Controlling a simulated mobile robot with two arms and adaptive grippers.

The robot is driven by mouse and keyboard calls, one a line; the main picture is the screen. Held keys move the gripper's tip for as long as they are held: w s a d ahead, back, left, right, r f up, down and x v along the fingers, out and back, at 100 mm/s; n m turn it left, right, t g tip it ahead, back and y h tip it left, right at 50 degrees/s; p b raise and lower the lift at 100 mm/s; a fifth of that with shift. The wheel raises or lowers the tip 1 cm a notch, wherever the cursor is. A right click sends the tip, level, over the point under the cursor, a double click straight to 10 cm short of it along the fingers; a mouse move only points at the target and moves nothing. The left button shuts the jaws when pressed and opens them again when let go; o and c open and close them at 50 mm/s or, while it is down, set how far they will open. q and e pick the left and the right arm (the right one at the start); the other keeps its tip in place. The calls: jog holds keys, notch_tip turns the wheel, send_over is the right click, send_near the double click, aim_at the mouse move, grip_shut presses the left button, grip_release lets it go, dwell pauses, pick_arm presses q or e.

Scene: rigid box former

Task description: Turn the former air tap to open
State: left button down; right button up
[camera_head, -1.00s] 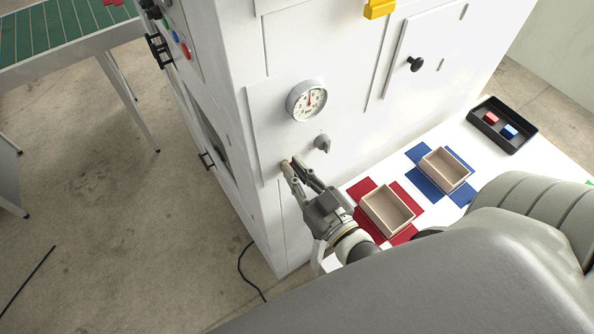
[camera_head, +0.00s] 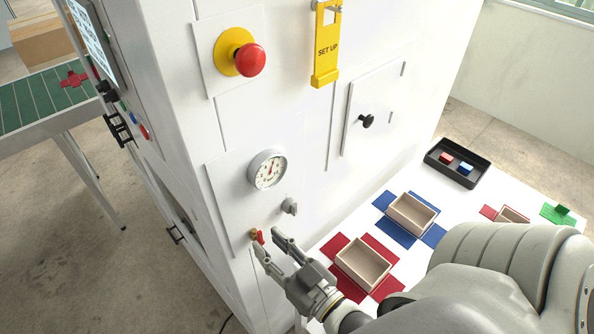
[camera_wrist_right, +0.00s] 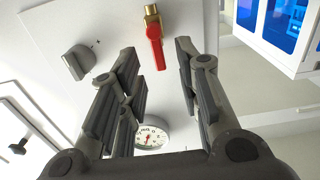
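The air tap has a brass body (camera_head: 253,234) and a red lever (camera_head: 261,237), on the white machine's front panel below the gauge. In the right wrist view the red lever (camera_wrist_right: 156,46) runs from the brass fitting (camera_wrist_right: 151,14) toward the gauge side. My right gripper (camera_head: 266,239) is at the tap, fingers spread and apart. In the right wrist view, the lever shows between the open fingers (camera_wrist_right: 156,52), with clear gaps on both sides. Contact is not visible. My left gripper is out of view.
A pressure gauge (camera_head: 267,170) and a grey knob (camera_head: 289,206) sit above the tap. A red emergency button (camera_head: 250,60) and yellow SET UP tag (camera_head: 327,50) are higher up. A white table with box trays (camera_head: 363,264) and a black tray (camera_head: 457,163) stands right.

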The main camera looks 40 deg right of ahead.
jog(key=s, duration=1)
jog(key=shift+d, duration=0.4)
jog(key=shift+a, duration=0.1)
